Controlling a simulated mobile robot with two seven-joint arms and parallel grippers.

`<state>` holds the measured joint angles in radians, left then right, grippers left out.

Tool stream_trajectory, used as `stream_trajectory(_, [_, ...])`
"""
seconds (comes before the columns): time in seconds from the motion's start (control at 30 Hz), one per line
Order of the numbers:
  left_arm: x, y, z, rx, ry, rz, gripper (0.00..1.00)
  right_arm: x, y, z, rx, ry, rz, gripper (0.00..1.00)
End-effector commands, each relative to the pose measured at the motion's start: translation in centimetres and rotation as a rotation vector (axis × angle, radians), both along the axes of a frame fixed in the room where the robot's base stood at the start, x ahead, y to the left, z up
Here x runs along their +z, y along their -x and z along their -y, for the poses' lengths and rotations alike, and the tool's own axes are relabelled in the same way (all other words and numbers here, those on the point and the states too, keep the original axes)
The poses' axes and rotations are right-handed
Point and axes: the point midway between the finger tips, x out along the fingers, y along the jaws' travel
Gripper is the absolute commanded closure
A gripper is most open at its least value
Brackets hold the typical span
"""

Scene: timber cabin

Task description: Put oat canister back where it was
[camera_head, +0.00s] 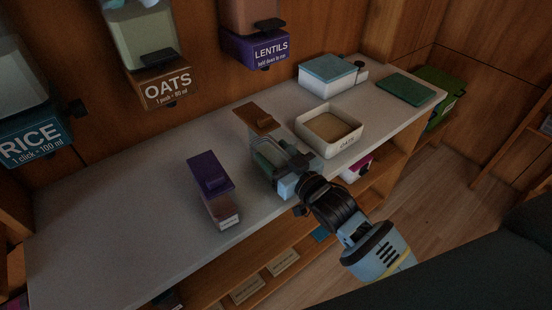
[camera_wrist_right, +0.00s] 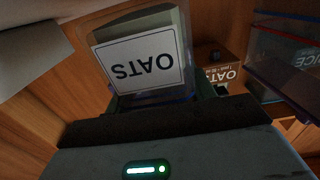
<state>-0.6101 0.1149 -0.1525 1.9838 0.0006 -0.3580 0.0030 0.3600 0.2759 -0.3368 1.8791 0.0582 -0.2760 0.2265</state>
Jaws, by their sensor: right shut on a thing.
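In the right wrist view the canister's white OATS label (camera_wrist_right: 138,65) appears upside down, right in front of the gripper. I cannot tell whether the canister touches the counter. My left gripper is not in view.
A purple-lidded canister (camera_head: 210,177) stands left on the counter (camera_head: 130,235). A teal-lidded box (camera_head: 327,75) and green board (camera_head: 406,88) lie beyond. OATS (camera_head: 168,87), LENTILS (camera_head: 257,51) and RICE (camera_head: 31,143) dispensers hang above.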

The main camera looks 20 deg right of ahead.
Motion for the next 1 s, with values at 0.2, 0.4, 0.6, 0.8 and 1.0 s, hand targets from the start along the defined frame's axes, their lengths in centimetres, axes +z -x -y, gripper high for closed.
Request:
stream_trajectory(0.2, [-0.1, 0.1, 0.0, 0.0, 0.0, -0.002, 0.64, -1.4, 0.0, 0.0, 0.0, -0.002, 0.003, 0.8])
stream_trajectory(0.4, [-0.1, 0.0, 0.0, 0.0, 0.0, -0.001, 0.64, -1.5, 0.0, 0.0, 0.0, -0.002, 0.005, 0.8])
stream_trajectory(0.6, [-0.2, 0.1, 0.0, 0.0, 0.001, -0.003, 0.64, -1.8, 0.0, 0.0, 0.0, -0.001, 0.003, 0.8])
stream_trajectory(0.8, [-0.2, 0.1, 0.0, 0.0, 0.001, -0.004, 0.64, -2.0, 0.0, 0.0, 0.0, 0.0, 0.001, 0.27])
stream_trajectory(1.0, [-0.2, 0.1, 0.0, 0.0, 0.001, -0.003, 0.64, -2.0, 0.0, 0.0, 0.0, 0.0, 0.001, 0.24])
